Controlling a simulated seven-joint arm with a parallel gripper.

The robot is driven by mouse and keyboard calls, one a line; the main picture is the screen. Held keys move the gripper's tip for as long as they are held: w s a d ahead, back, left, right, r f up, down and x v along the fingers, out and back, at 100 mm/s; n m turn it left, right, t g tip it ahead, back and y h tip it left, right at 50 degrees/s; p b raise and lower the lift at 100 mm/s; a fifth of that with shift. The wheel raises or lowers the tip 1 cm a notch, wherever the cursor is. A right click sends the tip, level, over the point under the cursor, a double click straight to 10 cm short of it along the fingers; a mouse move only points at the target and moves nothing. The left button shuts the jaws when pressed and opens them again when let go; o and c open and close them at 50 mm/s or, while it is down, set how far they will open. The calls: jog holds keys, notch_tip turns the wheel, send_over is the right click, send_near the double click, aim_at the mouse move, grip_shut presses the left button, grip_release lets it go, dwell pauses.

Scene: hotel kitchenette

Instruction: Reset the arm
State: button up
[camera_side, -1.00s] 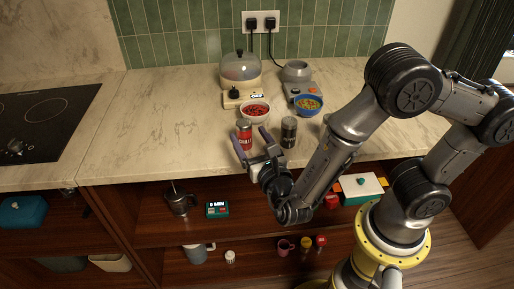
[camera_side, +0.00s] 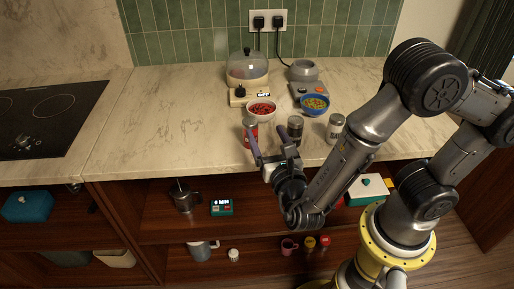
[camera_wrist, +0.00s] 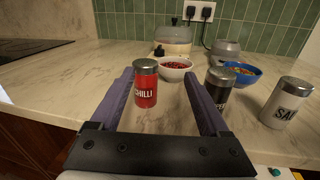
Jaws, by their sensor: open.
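My gripper (camera_side: 266,130) is open and empty, at the counter's front edge, pointing toward the counter. Its two purple fingers also show in the wrist view (camera_wrist: 158,77). A red chilli shaker (camera_side: 251,134) stands upright near the left finger; in the wrist view it (camera_wrist: 146,88) appears between the fingers, nearer the left one, not gripped. A dark pepper shaker (camera_side: 295,131) stands upright to the right; in the wrist view the right finger partly covers it (camera_wrist: 220,83). A white salt shaker (camera_side: 335,129) stands upright further right, also in the wrist view (camera_wrist: 284,103).
Behind the shakers are a red-filled white bowl (camera_side: 261,112), a blue bowl (camera_side: 315,108), a domed cooker (camera_side: 246,74) and a grey appliance (camera_side: 304,73). The hob (camera_side: 47,120) is left. Open shelves below hold a metal jug (camera_side: 184,200) and mugs. The left counter is clear.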

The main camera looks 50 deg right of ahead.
jog(key=s+d+r+m+g+h, duration=0.35)
jog(key=d+r+m+g, duration=0.35)
jog(key=d+r+m, duration=0.4)
jog(key=s+d+m+g+y, duration=0.3)
jog(key=s+d+m+g, duration=0.35)
jog(key=s, duration=0.25)
jog(key=s+a+f+m+t+y, duration=0.1)
jog(key=s+a+f+m+y, duration=0.1)
jog(key=s+a+m+y, duration=0.35)
jog(key=a+m+t+y, duration=0.3)
jog(key=a+m+y, duration=0.2)
jog(key=a, duration=0.2)
jog(key=shift+a+r, duration=0.15)
jog(key=shift+a, duration=0.05)
